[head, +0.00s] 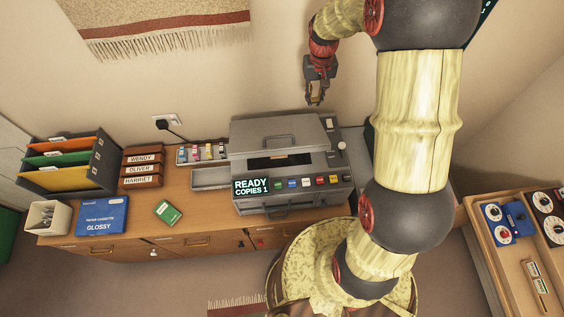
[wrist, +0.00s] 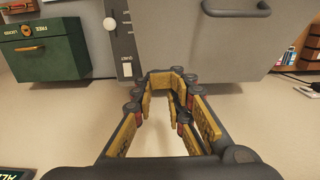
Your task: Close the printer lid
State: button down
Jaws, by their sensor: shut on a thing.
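The grey printer (head: 340,192) stands on the wooden desk. Its lid (head: 245,137) has a bar handle and shows above a dark slot; I cannot tell its exact tilt. The lid (wrist: 200,40) fills the upper middle of the wrist view, handle at upper right. My gripper (head: 315,101) is at the lid's back right corner, near the wall. In the wrist view my gripper (wrist: 172,74) has its fingertips drawn close together over the lid's edge, shut on it; the fingers hide the contact itself.
A side strip with a white knob (wrist: 110,23) runs beside the lid. A green box (wrist: 45,50) stands beyond it. The wall is close behind.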

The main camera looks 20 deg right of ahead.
notch_tip(320, 180, up, 8)
jog(key=p, duration=0.4)
dwell(0.3)
jog(key=shift+f, duration=0.1)
dwell(0.8)
jog(key=s+a+f+t+b, duration=0.2)
jog(key=s+a+b, duration=0.1)
jog(key=s+b, duration=0.5)
jog(key=s+a+f+n+t+b, duration=0.1)
jog(key=s+a+b, duration=0.3)
jog(key=s+b, duration=0.4)
jog(key=s+a+f+n+t+b, duration=0.1)
jog(key=s+a+f+t+b, duration=0.1)
jog(key=s+b, duration=0.7)
jog(key=shift+a+f+t, duration=0.3)
jog(key=shift+a+f, duration=0.3)
jog(key=shift+a, duration=0.45)
